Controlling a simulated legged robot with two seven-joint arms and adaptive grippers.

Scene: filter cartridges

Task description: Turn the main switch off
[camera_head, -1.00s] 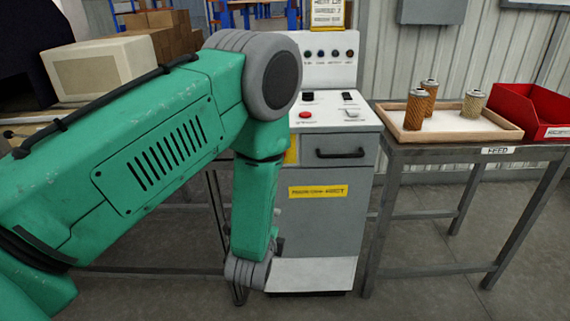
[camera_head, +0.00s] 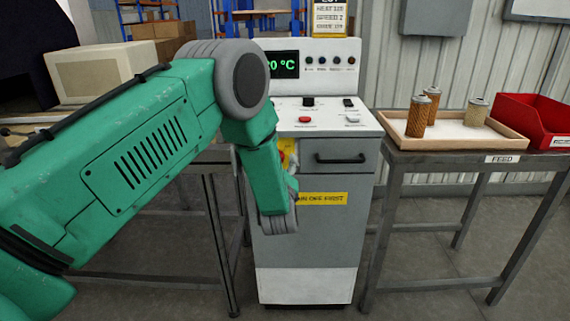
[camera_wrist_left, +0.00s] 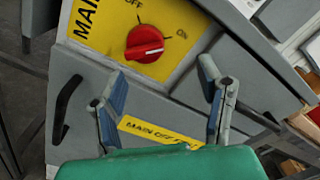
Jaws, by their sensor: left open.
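The main switch is a red round knob (camera_wrist_left: 145,44) on a yellow plate (camera_wrist_left: 100,30) marked MAIN, OFF and ON. Its white mark points right, toward the ON side. My left gripper (camera_wrist_left: 163,68) is open and empty in the wrist view. Its two fingers are spread, and the knob shows beyond and between their tips, apart from them. In the head view my forearm hides most of the gripper. My right gripper is not in view.
The grey machine (camera_head: 320,235) has a drawer handle (camera_head: 341,158), a red button (camera_head: 305,119) and a lit temperature display (camera_head: 281,65). To the right, a feed table holds a tray (camera_head: 505,143) with several filter cartridges (camera_head: 418,115) and a red bin (camera_head: 530,115).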

